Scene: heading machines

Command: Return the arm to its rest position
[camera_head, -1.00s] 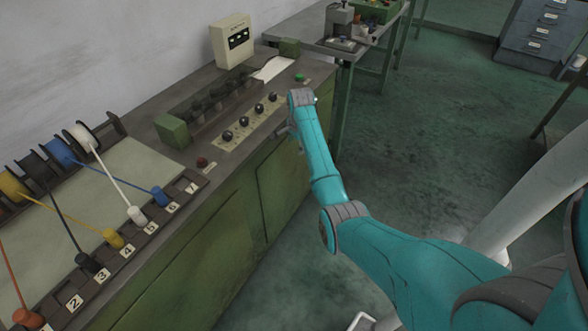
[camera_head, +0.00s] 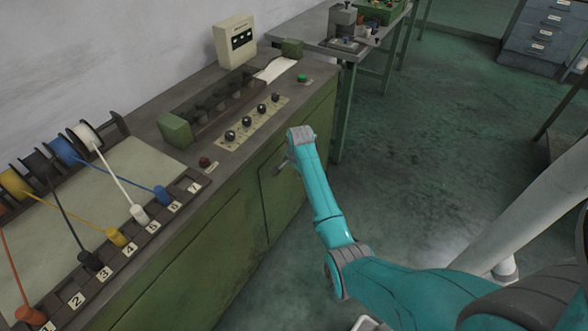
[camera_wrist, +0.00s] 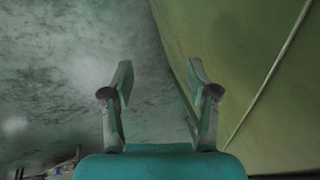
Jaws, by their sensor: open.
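My arm is teal with grey joints and reaches from the lower right toward the green cabinet front in the head view. My gripper (camera_head: 283,167) shows only in part there, beside the cabinet front and below the bench top's edge. In the wrist view my gripper (camera_wrist: 160,90) has its two fingers wide apart, with nothing between them. The floor shows behind the left finger and the green cabinet panel behind the right one.
The green bench (camera_head: 233,225) stands close to the left of my arm. It carries knobs (camera_head: 247,120), a white meter box (camera_head: 235,41) and colored wire spools (camera_head: 62,151). A table (camera_head: 352,50) stands at the back. The green floor (camera_head: 420,130) right of the bench is mostly clear.

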